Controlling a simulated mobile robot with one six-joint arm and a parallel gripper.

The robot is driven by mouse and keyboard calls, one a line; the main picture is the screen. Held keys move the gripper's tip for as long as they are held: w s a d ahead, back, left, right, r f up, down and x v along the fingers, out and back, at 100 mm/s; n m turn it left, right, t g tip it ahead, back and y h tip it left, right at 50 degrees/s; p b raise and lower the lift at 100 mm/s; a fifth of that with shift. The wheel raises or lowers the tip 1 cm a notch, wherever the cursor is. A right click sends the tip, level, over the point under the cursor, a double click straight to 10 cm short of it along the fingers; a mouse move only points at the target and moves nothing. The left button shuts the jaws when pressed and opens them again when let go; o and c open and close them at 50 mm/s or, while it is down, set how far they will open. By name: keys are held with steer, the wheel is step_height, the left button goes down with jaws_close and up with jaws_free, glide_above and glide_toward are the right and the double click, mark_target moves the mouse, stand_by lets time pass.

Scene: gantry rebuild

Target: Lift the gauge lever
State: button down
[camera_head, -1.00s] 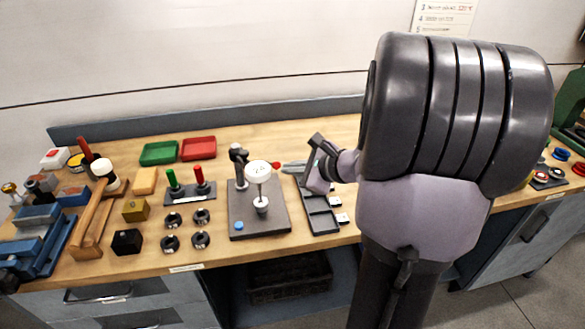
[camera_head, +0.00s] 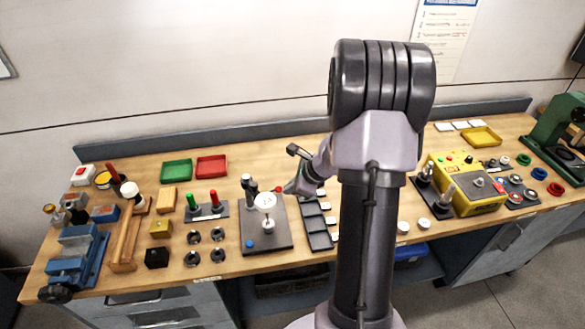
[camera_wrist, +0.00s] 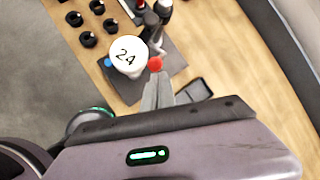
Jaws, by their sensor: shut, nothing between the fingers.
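The gauge stands on a dark grey base plate (camera_head: 280,238), with a round white dial (camera_head: 264,201) marked 2A in the wrist view (camera_wrist: 127,56) and a blue button (camera_head: 250,245) on the plate. The gauge lever's red ball knob (camera_head: 278,189) sticks out to the right behind the dial; it is clear in the wrist view (camera_wrist: 155,63). My gripper (camera_head: 288,188) is right of the knob. In the wrist view, its fingers (camera_wrist: 158,84) are shut and empty, with their tips close to the knob. I cannot tell whether they touch it.
A dark compartment tray (camera_head: 318,225) lies right of the gauge. Black rings (camera_head: 218,235) and a stand with green and red handles (camera_head: 207,210) are left. Green (camera_head: 176,170) and red trays (camera_head: 211,166) lie behind. A yellow control box (camera_head: 470,190) stands farther right.

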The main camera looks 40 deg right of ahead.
steer(key=w+r+g+p, duration=0.3)
steer(key=w+p, duration=0.2)
steer(key=p, duration=1.1)
steer(key=shift+w+d+g, duration=0.3)
steer(key=shift+d+g, duration=0.1)
steer(key=shift+d, duration=0.05)
steer(key=shift+w+r, duration=0.1)
steer(key=shift+r, duration=0.05)
steer(key=shift+r, duration=0.15)
